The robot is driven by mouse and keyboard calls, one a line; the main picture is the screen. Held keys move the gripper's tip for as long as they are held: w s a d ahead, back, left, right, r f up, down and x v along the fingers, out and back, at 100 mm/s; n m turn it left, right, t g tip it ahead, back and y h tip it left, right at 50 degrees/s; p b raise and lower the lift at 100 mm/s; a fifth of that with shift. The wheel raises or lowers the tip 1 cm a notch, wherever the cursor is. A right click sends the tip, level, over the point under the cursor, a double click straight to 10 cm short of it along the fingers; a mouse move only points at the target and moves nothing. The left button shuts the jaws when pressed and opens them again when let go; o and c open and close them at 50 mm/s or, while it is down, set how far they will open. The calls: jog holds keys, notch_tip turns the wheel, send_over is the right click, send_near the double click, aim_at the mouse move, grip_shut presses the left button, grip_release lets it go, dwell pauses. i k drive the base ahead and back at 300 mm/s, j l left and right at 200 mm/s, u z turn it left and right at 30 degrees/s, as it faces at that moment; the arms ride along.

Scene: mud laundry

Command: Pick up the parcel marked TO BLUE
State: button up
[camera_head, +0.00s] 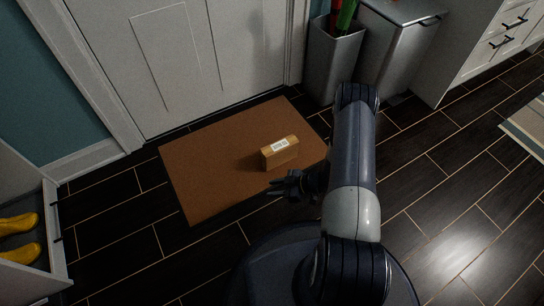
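A small brown cardboard parcel (281,158) lies on the brown doormat (205,165) in front of the white door. It has a white label on top, whose print is too small to read. My gripper (275,189) is dark and sits just in front of the parcel, on the near side, apparently apart from it. Its fingers point left and look spread with nothing between them. My arm comes in from the lower right and hides the floor behind it.
A grey bin (334,62) with red and green items and a lidded bin (394,45) stand at the back right. White drawers (490,45) are far right. Yellow boots (18,238) sit in a white shelf at left. Dark floor tiles are clear around the mat.

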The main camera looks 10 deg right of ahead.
aim_at(283, 151)
jog(key=i+l+u, duration=0.15)
jog(key=l+u, duration=0.2)
jog(key=i+l+u, duration=0.1)
jog(key=l+u, duration=0.25)
jog(key=i+l+u, duration=0.1)
jog(key=l+u, duration=0.25)
jog(key=i+l+u, duration=0.2)
jog(key=l, duration=1.5)
jog(key=k, duration=0.1)
